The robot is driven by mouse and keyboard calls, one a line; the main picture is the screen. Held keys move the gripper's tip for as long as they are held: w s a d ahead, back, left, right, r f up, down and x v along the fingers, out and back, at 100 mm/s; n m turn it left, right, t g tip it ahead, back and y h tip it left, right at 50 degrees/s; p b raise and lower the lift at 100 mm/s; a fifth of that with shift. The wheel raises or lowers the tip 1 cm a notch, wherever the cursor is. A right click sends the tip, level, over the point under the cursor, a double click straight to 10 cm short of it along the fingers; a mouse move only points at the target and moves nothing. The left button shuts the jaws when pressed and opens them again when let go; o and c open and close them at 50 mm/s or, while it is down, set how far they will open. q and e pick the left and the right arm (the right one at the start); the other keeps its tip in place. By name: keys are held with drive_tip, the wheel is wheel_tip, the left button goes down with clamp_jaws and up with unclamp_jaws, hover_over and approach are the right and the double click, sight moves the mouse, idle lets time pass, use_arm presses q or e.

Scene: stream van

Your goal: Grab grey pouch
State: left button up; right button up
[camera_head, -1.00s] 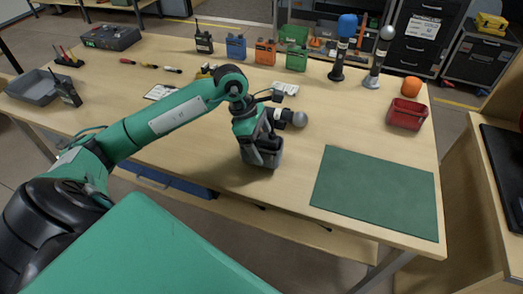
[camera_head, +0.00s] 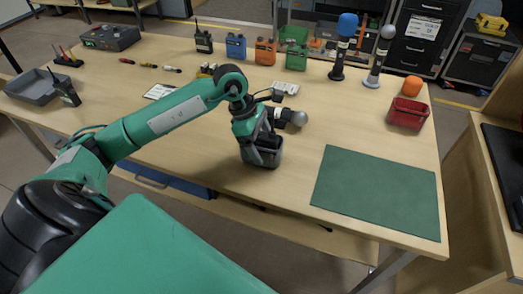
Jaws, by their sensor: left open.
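The grey pouch (camera_head: 263,161) stands on the wooden table near its front edge, in the middle of the view. My left gripper (camera_head: 266,147) points down right at it, with its dark jaws over or inside the pouch's top. The jaws are open. The gripper hides much of the pouch's upper part, and I cannot tell whether the jaws touch its walls. My right gripper does not show.
A grey-headed microphone (camera_head: 297,118) lies just behind my left gripper. A green mat (camera_head: 377,192) covers the table's front right, with a red pouch (camera_head: 407,113) and orange ball (camera_head: 411,86) behind it. A grey tray (camera_head: 40,87) sits left.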

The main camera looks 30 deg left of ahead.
use_arm(q)
drive_tip(key=c, duration=1.1)
drive_tip(key=shift+r, duration=0.15)
